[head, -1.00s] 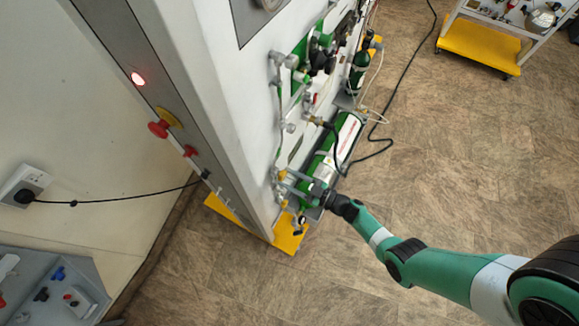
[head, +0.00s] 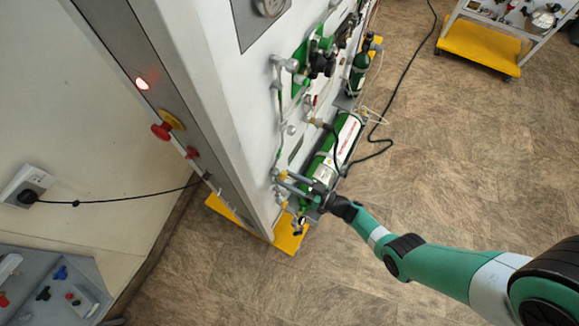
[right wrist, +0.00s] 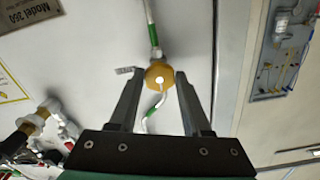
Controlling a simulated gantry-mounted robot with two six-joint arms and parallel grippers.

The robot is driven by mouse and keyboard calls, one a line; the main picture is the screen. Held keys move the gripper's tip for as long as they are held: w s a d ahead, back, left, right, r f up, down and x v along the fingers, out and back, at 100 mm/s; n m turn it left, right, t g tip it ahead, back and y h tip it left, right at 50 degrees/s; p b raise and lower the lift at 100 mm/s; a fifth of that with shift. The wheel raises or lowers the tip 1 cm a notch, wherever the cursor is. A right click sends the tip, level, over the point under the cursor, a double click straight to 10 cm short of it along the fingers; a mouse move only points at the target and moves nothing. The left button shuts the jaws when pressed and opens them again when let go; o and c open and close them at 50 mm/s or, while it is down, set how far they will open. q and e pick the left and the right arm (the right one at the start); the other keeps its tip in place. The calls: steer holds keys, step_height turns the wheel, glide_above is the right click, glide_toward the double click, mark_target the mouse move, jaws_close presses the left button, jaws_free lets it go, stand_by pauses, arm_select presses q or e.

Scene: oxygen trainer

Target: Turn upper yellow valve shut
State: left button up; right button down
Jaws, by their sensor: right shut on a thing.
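The upper yellow valve (head: 282,175) is a small round knob on the side panel of the white trainer cabinet, in line with a pipe. In the right wrist view the yellow valve (right wrist: 160,76) sits between the fingertips of my right gripper (right wrist: 162,82), with a pale centre facing the camera. In the head view my right gripper (head: 292,182) reaches the panel from the right and is shut on this valve. The fingers partly hide the valve there. Another yellow fitting (head: 284,204) shows just below it. My left gripper is out of view.
A green and white oxygen cylinder (head: 334,152) lies close behind my right gripper. A dark hose (head: 375,158) loops on the floor. A red emergency button (head: 161,131) is on the cabinet's front edge. The floor to the right is clear, up to a yellow-based cart (head: 478,45).

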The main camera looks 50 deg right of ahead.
steer(key=shift+c, duration=1.8)
jaws_free()
steer(key=s+d+p, duration=0.2)
steer(key=s, duration=0.9)
steer(key=shift+s, duration=0.2)
